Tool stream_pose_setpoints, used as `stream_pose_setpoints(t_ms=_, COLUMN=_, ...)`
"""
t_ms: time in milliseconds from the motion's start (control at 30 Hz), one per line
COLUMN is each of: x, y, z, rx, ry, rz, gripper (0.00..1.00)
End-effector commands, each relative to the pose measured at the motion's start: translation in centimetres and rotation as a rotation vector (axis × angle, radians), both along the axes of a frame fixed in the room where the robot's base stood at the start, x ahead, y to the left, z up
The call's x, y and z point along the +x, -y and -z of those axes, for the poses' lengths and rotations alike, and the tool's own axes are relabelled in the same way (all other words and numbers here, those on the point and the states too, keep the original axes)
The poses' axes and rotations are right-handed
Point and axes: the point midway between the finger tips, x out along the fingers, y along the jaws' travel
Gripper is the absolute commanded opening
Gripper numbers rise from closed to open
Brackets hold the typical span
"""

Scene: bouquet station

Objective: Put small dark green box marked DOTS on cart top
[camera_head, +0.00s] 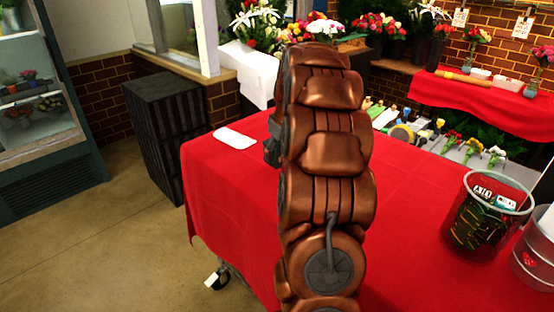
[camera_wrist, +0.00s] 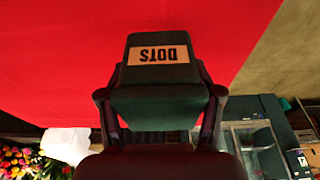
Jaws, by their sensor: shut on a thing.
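The small dark green box marked DOTS (camera_wrist: 160,76) is between the two fingers of my gripper (camera_wrist: 161,93) in the wrist view, its pale label appearing upside down. My gripper is shut on it. The cart top (camera_head: 410,215), covered in red cloth, fills the middle of the head view; red cloth (camera_wrist: 60,60) also lies behind the box in the wrist view. I cannot tell whether the box touches the cloth. In the head view my copper arm hides the box and most of my gripper; only a dark bit shows at the arm's left side.
A white item (camera_head: 234,138) lies at the cart's far left corner. A clear bucket (camera_head: 487,216) with dark contents and another container (camera_head: 535,252) stand at right. Flowers and tools lie along the back. A dark crate (camera_head: 165,132) stands on the floor at left. The cloth's front left is clear.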

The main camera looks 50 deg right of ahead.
Motion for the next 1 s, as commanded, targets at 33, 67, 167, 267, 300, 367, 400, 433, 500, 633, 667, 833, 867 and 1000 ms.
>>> stream_pose_setpoints(t_ms=33, x=0.0, y=0.0, z=0.2, rx=0.000, ry=-0.001, rz=0.001, gripper=0.19)
stream_pose_setpoints(t_ms=67, x=0.0, y=0.0, z=0.5, rx=-0.001, ry=0.000, rz=0.000, gripper=0.19)
stream_pose_setpoints(t_ms=167, x=-0.1, y=-0.1, z=1.6, rx=0.002, ry=-0.003, rz=-0.001, gripper=0.19)
stream_pose_setpoints(t_ms=267, x=-0.1, y=-0.1, z=2.7, rx=0.001, ry=-0.002, rz=0.000, gripper=0.19)
stream_pose_setpoints(t_ms=300, x=-0.1, y=-0.1, z=3.0, rx=0.000, ry=-0.001, rz=0.000, gripper=0.19)
stream_pose_setpoints(t_ms=367, x=0.0, y=0.0, z=3.1, rx=-0.001, ry=0.000, rz=0.000, gripper=0.19)
stream_pose_setpoints(t_ms=400, x=0.0, y=0.0, z=3.1, rx=-0.001, ry=0.001, rz=0.000, gripper=0.19)
stream_pose_setpoints(t_ms=433, x=0.0, y=0.0, z=3.1, rx=-0.001, ry=0.001, rz=0.000, gripper=0.19)
stream_pose_setpoints(t_ms=500, x=0.0, y=0.0, z=3.1, rx=-0.001, ry=0.001, rz=0.000, gripper=0.19)
stream_pose_setpoints(t_ms=633, x=0.0, y=0.0, z=3.4, rx=0.000, ry=0.001, rz=0.000, gripper=0.19)
stream_pose_setpoints(t_ms=667, x=0.0, y=0.0, z=3.5, rx=0.000, ry=0.001, rz=0.000, gripper=0.19)
stream_pose_setpoints(t_ms=833, x=0.0, y=0.0, z=3.4, rx=0.000, ry=0.001, rz=0.000, gripper=0.79)
stream_pose_setpoints(t_ms=867, x=0.0, y=0.0, z=3.4, rx=0.000, ry=0.000, rz=0.000, gripper=0.82)
stream_pose_setpoints(t_ms=1000, x=0.0, y=0.0, z=3.4, rx=0.000, ry=0.000, rz=0.000, gripper=0.90)
